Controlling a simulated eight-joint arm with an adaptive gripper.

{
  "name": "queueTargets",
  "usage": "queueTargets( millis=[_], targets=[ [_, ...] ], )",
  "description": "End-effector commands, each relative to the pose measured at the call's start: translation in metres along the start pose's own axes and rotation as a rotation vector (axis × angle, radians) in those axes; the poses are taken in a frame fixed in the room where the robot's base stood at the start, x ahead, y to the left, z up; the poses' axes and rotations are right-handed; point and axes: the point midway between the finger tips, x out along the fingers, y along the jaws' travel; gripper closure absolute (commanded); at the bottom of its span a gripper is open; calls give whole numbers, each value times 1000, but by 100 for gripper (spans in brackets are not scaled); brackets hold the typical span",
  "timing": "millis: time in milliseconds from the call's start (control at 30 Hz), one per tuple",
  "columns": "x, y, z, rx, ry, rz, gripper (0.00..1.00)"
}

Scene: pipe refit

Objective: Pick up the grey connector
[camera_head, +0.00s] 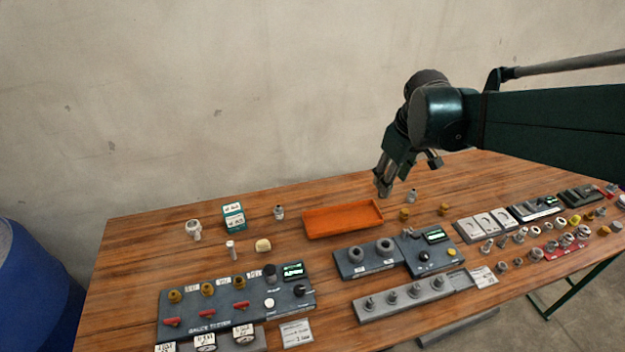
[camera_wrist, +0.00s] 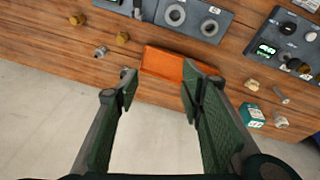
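My gripper (camera_head: 383,188) is above the back of the wooden table, behind the right end of the orange tray. In the wrist view its two green-padded fingers (camera_wrist: 158,88) are apart, with nothing between them. A small grey connector (camera_head: 411,196) stands on the table just right of the gripper; it also shows in the wrist view (camera_wrist: 100,52), left of the fingers. Another small grey fitting (camera_head: 279,212) stands left of the tray, and a paler one (camera_head: 194,230) stands further left. I cannot tell which of these the task names.
The orange tray (camera_head: 343,219) is empty. Two brass fittings (camera_head: 404,213) (camera_head: 445,210) stand near the grey connector. A green box (camera_head: 233,216) stands at the back left. Gauge panels (camera_head: 237,304) and several loose fittings fill the front and right. The back edge beside the connector is clear.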

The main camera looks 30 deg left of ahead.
Motion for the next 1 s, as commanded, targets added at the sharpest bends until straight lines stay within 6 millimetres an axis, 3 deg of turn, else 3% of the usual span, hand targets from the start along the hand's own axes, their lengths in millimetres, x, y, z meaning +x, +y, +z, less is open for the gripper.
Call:
queueTargets(
  millis=[100, 467, 1000],
  targets=[
    [13, -11, -28, -60, -14, -18, 61],
    [60, -54, -100, -239, -54, -68, 61],
    [142, -144, -191, -510, -111, -144, 61]
  ],
)
